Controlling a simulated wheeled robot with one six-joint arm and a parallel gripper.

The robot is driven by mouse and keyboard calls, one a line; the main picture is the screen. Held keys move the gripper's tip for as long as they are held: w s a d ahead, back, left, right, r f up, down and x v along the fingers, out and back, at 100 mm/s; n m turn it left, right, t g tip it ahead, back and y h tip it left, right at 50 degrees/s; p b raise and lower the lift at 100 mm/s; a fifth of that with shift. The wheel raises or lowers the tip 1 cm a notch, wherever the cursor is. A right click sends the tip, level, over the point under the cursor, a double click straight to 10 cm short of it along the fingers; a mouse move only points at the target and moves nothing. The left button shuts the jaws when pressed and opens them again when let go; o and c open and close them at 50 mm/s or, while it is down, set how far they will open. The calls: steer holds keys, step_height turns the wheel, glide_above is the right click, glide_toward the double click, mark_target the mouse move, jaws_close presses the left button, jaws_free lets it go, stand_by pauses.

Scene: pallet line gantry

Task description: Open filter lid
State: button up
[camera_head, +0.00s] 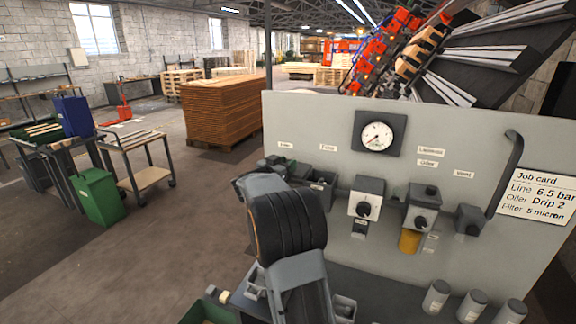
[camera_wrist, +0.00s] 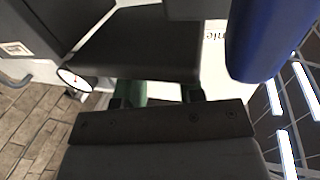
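The filter unit (camera_head: 322,188) is a dark grey housing on the grey panel, under the small "Filter" label. My arm stands in front of its left and lower part, and I cannot make out whether its lid is open. In the head view my gripper is mostly hidden behind my thick dark wrist. In the wrist view my gripper (camera_wrist: 157,95) shows two dark fingertips apart, with pale panel between them. A green part (camera_wrist: 136,91) shows beside the left fingertip; I cannot tell whether they touch. A large dark block (camera_wrist: 135,45) lies just beyond the fingers.
The panel (camera_head: 300,115) also carries a gauge (camera_head: 378,136), a knobbed regulator (camera_head: 366,200), an amber-bowled oiler (camera_head: 411,238), a vent unit (camera_head: 470,220) and a job card (camera_head: 537,197). Several grey cylinders (camera_head: 473,306) stand at the lower right. A blue cylinder (camera_wrist: 256,38) is close at the right.

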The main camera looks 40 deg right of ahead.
steer(key=o, duration=0.3)
steer(key=b+v, duration=0.4)
steer(key=v, duration=0.9)
steer(key=shift+s+a, duration=0.15)
steer(key=shift+a, duration=0.25)
